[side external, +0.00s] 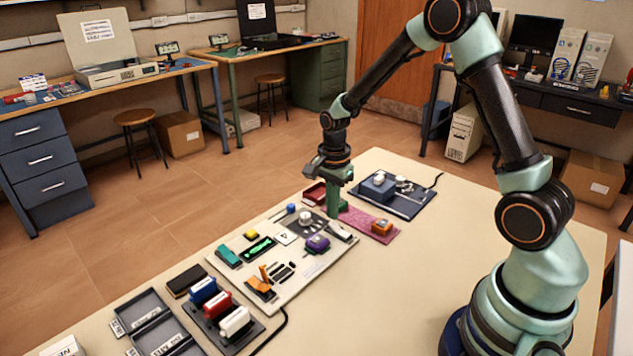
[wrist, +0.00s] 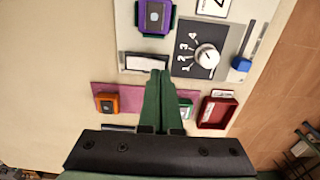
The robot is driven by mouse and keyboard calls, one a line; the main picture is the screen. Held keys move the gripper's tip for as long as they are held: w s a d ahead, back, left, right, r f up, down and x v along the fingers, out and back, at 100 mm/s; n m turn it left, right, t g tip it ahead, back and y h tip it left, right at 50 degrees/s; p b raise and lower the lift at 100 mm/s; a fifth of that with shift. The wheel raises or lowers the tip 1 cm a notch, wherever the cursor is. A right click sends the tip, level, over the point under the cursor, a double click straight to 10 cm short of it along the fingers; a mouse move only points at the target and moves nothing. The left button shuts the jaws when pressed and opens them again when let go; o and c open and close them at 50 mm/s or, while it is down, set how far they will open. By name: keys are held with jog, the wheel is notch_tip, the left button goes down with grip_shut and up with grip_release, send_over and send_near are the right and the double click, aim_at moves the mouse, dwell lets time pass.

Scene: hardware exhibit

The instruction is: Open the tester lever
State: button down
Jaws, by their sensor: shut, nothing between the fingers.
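My gripper (side external: 333,211) points down at the far right end of the board, its green fingers together and empty. In the wrist view its fingertips (wrist: 159,74) appear over the edge between the white board (wrist: 131,15) and the mauve mat (wrist: 98,90). No part is labelled as the tester lever that I can read. An orange piece with a raised arm (side external: 262,284), possibly a lever, stands on the near part of the board (side external: 294,289) in the side view, well away from my gripper. It is outside the wrist view.
The board also holds a numbered dial (wrist: 207,57), a purple block (wrist: 155,17) and a blue knob (wrist: 241,64). An orange block (wrist: 106,103) is on the mat; a red tray (wrist: 217,113) is beside it. Red, white and blue pieces stand in a rack (side external: 222,318).

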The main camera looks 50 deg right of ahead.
aim_at(332, 223)
jog(key=shift+f, duration=1.15)
jog(key=shift+r, duration=3.55)
jog(key=shift+r, duration=0.1)
jog(key=s+a+r+n+t, duration=0.2)
jog(key=s+r+n, duration=0.4)
jog(key=n, duration=0.3)
jog(key=s+a+r+n+t, duration=0.3)
jog(key=s+a+r+n, duration=0.2)
jog(key=r+n, duration=0.4)
jog(key=shift+s+a+t, duration=0.25)
jog(key=shift+s+t, duration=0.05)
jog(key=shift+s, duration=0.55)
